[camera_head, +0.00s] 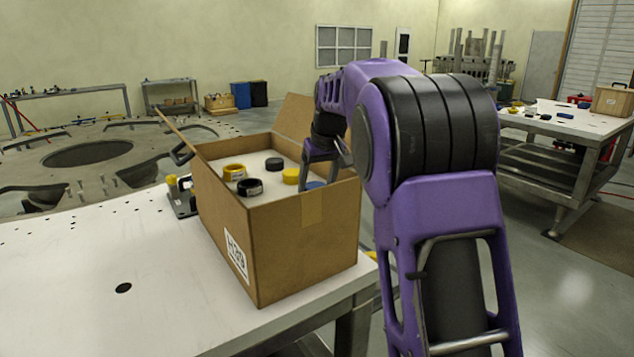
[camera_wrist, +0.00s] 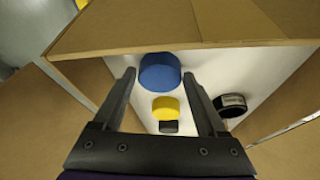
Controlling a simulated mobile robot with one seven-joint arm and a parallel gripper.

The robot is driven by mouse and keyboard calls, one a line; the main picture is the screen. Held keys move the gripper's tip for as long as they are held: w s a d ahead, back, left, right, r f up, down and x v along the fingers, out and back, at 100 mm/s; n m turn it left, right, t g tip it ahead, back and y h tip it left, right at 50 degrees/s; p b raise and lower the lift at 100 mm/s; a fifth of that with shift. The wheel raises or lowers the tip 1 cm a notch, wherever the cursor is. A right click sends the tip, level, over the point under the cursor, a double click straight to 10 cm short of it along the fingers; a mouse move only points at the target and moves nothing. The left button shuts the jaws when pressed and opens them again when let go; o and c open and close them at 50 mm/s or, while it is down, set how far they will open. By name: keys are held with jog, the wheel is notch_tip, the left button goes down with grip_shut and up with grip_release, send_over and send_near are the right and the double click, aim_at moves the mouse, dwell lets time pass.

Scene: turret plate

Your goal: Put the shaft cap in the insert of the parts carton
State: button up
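The parts carton (camera_head: 290,240) stands open on the white table with a white insert (camera_head: 262,165) inside. A blue round cap (camera_head: 316,185) sits at the insert's right end, partly hidden by the carton wall. In the wrist view the blue cap (camera_wrist: 160,72) lies between and just beyond my fingertips, with gaps on both sides. Which round part is the shaft cap, I cannot tell. My gripper (camera_head: 322,178) points down into the carton; in the wrist view my gripper (camera_wrist: 160,78) is open and empty.
Also on the insert are a yellow cap (camera_head: 291,175), a dark cap (camera_head: 274,164), a yellow ring (camera_head: 234,172) and a black ring (camera_head: 249,187). Carton walls and raised flaps (camera_head: 299,122) surround my gripper. The table's left front (camera_head: 110,255) is mostly clear.

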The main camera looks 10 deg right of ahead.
jog(key=shift+o, duration=1.4)
jog(key=shift+r, duration=0.1)
jog(key=v, duration=1.2)
jog(key=shift+r, duration=0.1)
